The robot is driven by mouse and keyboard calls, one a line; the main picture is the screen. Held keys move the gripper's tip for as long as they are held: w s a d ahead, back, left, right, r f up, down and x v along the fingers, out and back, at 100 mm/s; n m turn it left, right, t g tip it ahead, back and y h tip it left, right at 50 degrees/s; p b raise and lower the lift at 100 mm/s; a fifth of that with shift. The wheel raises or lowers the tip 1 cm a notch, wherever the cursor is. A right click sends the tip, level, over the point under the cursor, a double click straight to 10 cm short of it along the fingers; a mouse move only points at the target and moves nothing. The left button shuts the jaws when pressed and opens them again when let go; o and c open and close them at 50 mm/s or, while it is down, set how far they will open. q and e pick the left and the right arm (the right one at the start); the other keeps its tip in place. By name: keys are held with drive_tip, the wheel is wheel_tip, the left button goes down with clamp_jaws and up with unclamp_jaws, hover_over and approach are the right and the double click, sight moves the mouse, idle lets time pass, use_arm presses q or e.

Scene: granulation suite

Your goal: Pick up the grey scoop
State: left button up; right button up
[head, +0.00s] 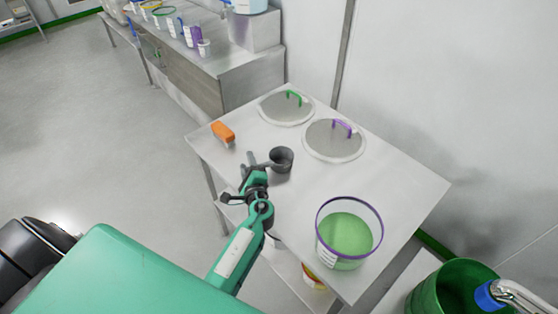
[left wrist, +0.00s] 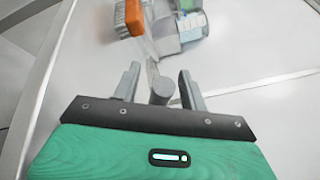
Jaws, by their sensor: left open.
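The grey scoop (head: 281,159) lies on the steel table (head: 405,200), its dark round cup to the right of my left gripper (head: 258,170) and its handle reaching left to the jaws. In the left wrist view, the open fingers of my left gripper (left wrist: 160,86) stand on either side of a grey rounded piece that looks like the handle end (left wrist: 162,91). A gap shows on each side of it; I cannot tell the height difference. My right gripper is not in view.
An orange brush (head: 223,133) lies left of the scoop. Lids with a green handle (head: 287,108) and a purple handle (head: 334,140) lie behind. A purple-rimmed tub of green material (head: 348,236) stands front right.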

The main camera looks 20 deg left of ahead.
use_arm(q)
clamp_jaws()
